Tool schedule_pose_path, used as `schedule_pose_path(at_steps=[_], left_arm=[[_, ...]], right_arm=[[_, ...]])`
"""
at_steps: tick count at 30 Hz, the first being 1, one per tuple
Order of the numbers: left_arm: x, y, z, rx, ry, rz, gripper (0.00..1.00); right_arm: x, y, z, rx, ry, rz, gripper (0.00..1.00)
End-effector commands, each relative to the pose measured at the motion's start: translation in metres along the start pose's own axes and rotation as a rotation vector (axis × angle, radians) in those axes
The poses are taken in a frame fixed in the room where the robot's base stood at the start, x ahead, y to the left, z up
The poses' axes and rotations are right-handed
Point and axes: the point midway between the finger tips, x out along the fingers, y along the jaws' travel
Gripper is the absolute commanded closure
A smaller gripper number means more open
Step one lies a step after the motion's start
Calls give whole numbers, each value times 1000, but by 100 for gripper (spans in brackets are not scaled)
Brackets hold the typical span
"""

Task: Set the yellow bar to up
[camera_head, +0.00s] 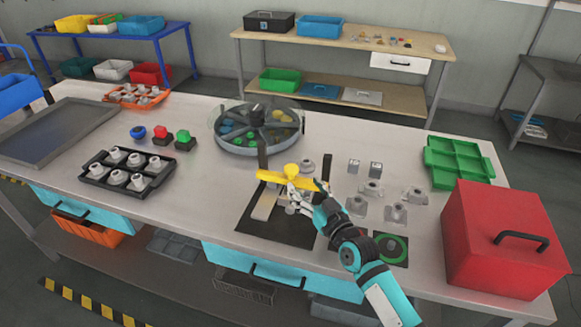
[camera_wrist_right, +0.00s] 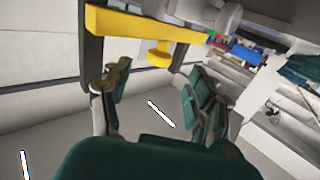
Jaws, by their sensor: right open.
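The yellow bar (camera_head: 270,177) lies roughly level across a fixture with dark uprights, on a black mat (camera_head: 258,222) near the front of the table. A round yellow knob (camera_head: 291,170) sits near its middle. My right gripper (camera_head: 303,193) is close to the bar on its near side and partly overlaps it in the head view. In the right wrist view the bar (camera_wrist_right: 135,26) crosses above the fingers, with its knob (camera_wrist_right: 159,54) just beyond the open fingertips (camera_wrist_right: 153,84). Nothing is between the fingers. My left gripper is not in view.
A round divided tank (camera_head: 258,148) stands just behind the bar. Several metal parts (camera_head: 372,190) lie to the right of it. A red box (camera_head: 500,245) and a green tray (camera_head: 458,163) fill the right end. A black tray of parts (camera_head: 127,170) stands at left.

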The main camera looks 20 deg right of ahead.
Motion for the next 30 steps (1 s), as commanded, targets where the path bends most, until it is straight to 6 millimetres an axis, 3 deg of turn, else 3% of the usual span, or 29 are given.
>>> schedule_pose_path(at_steps=[4,8,15,25,30], left_arm=[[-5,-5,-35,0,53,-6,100],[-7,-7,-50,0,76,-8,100],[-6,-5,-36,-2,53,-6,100],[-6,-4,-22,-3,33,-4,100],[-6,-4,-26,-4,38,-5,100]], right_arm=[[34,0,-3,0,3,0,40],[58,0,-1,1,1,0,40],[83,0,0,0,0,-1,40],[86,0,0,1,0,0,40],[86,0,0,1,0,0,61]])
